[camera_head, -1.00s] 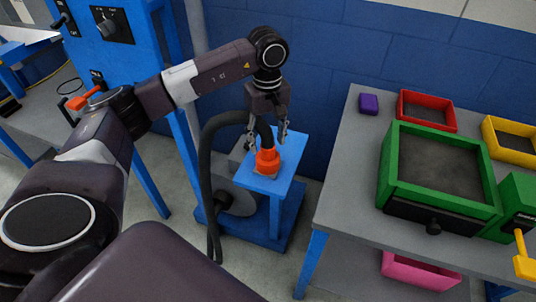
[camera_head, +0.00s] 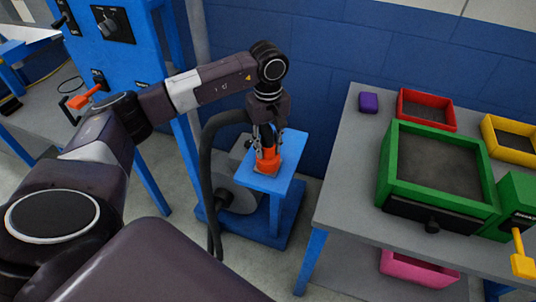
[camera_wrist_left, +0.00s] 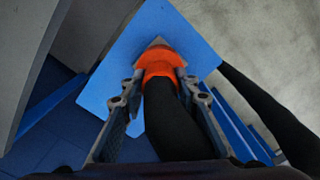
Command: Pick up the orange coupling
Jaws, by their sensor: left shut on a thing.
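The orange coupling (camera_head: 268,161) stands on the blue stand (camera_head: 287,170), with a black hose running from its top. In the left wrist view the coupling (camera_wrist_left: 160,64) sits at the far end of the black hose (camera_wrist_left: 172,120), on the blue plate (camera_wrist_left: 120,75). My left gripper (camera_head: 267,147) is right above and around the coupling, pointing down. Its fingers (camera_wrist_left: 160,88) lie on both sides of the coupling's upper part and the hose end, closed in on it. The coupling still rests on the stand. My right gripper is not in view.
The black hose (camera_head: 207,180) loops down left of the stand beside a grey round machine part (camera_head: 238,196). A grey table (camera_head: 345,180) at the right holds a green box (camera_head: 390,185), a red tray (camera_head: 427,125) and a purple block (camera_head: 369,103). A blue wall stands behind.

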